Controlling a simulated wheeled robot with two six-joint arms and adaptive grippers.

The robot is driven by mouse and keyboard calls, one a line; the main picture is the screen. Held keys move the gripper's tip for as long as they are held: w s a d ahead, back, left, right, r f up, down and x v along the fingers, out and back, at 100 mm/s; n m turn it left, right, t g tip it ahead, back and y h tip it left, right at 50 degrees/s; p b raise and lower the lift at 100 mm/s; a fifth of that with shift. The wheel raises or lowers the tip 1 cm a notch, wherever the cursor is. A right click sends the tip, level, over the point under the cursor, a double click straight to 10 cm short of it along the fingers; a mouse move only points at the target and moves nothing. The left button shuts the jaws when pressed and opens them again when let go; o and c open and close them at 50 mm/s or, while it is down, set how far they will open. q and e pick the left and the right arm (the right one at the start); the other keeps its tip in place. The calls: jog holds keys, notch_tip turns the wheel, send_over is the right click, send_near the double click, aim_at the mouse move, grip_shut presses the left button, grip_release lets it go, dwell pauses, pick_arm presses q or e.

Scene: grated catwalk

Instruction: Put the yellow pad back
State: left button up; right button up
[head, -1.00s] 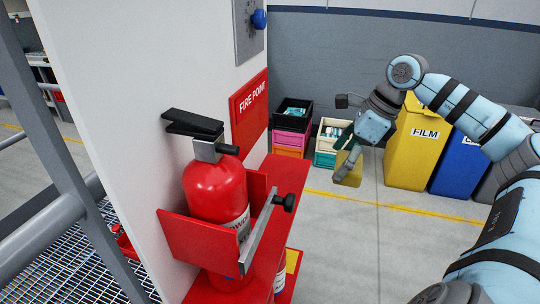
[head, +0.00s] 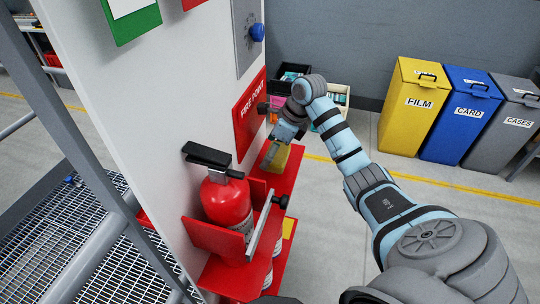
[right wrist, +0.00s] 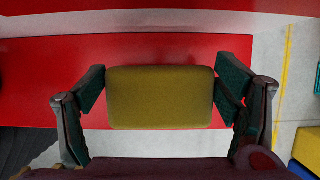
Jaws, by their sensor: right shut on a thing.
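The yellow pad (head: 278,157) is held between the fingers of my right gripper (head: 281,146), over the far end of the red shelf (head: 287,184) beside the white panel. In the right wrist view the pad (right wrist: 160,98) lies flat between the two dark green fingers, which press its left and right ends. The red shelf surface (right wrist: 140,46) shows behind it. I cannot tell whether the pad touches the shelf. My left gripper is not in view.
A red fire extinguisher (head: 228,203) stands in a red holder with a bar at the near end of the shelf. A fire point sign (head: 249,115) is on the panel. Yellow, blue and grey bins (head: 413,105) stand at the back right. Open floor lies right of the shelf.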

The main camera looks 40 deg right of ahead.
aim_at(286, 155)
notch_tip(286, 155, down, 3)
jog(key=shift+r+p, duration=0.1)
jog(key=shift+p, duration=0.4)
jog(key=shift+w+a+f, duration=0.1)
jog(key=shift+w+f, duration=0.05)
jog(key=shift+f, duration=0.05)
jog(key=shift+c, duration=0.4)
jog(key=shift+a, duration=0.1)
jog(key=o, duration=0.7)
jog(key=shift+f, duration=0.15)
jog(key=shift+c, duration=0.2)
jog(key=o, duration=0.4)
jog(key=shift+r, duration=0.25)
jog(key=b+v, duration=0.1)
jog(key=v, duration=1.1)
jog(key=shift+b, duration=0.35)
